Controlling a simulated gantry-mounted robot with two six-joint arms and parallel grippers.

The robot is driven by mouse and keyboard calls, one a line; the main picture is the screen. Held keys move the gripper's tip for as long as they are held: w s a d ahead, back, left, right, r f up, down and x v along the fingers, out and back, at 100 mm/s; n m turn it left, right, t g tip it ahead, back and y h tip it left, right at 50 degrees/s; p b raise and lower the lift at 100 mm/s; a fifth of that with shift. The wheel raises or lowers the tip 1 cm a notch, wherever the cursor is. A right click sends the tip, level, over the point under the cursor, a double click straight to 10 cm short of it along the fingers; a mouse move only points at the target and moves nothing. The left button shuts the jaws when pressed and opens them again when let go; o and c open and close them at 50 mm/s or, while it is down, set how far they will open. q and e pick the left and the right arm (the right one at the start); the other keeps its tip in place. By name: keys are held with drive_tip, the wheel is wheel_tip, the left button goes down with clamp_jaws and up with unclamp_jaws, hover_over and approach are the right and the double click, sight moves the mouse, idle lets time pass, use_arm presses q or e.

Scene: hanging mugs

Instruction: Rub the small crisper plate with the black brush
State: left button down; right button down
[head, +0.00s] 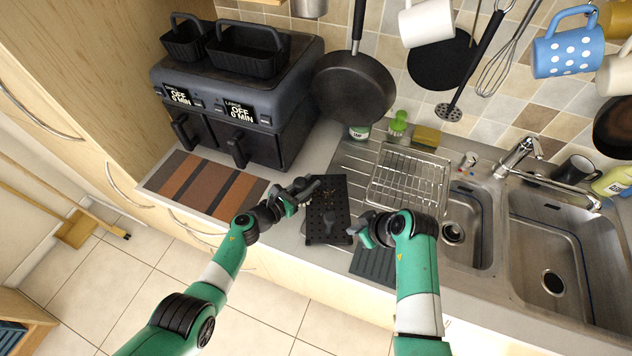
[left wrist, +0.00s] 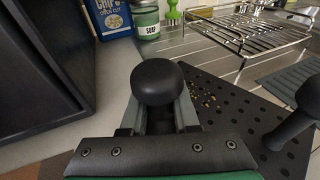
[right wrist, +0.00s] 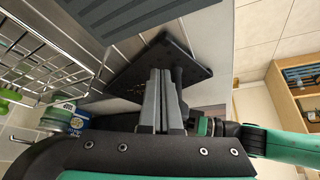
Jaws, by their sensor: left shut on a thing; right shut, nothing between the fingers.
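The small crisper plate (head: 323,192) is a black perforated slab at the counter's front, left of the drying rack. It also shows in the left wrist view (left wrist: 236,108), with brown crumbs on it and a dark post (left wrist: 300,118) standing up from it. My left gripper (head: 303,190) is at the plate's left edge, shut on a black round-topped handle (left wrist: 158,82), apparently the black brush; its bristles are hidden. My right gripper (head: 362,230) is shut and empty beside the plate's right side. In the right wrist view its fingertips (right wrist: 160,75) appear close to the plate (right wrist: 158,62) and its post.
A wire drying rack (head: 408,180) stands behind and right of the plate. A grey ribbed mat (head: 374,264) lies in front of the rack. The air fryer (head: 235,95) is at the back left, a striped mat (head: 205,184) before it. The sinks (head: 555,250) are at the right.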

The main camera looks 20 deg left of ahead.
use_arm(q)
drive_tip(key=shift+s+a+f, duration=0.1)
drive_tip(key=shift+s+a, duration=0.2)
drive_tip(key=shift+a, duration=0.3)
drive_tip(key=shift+s+a, duration=0.25)
drive_tip(key=shift+a, duration=0.4)
drive_tip(key=shift+s+a+f, duration=0.1)
drive_tip(key=shift+s+a, duration=0.2)
drive_tip(key=shift+a, duration=0.3)
drive_tip(key=shift+r, duration=3.05)
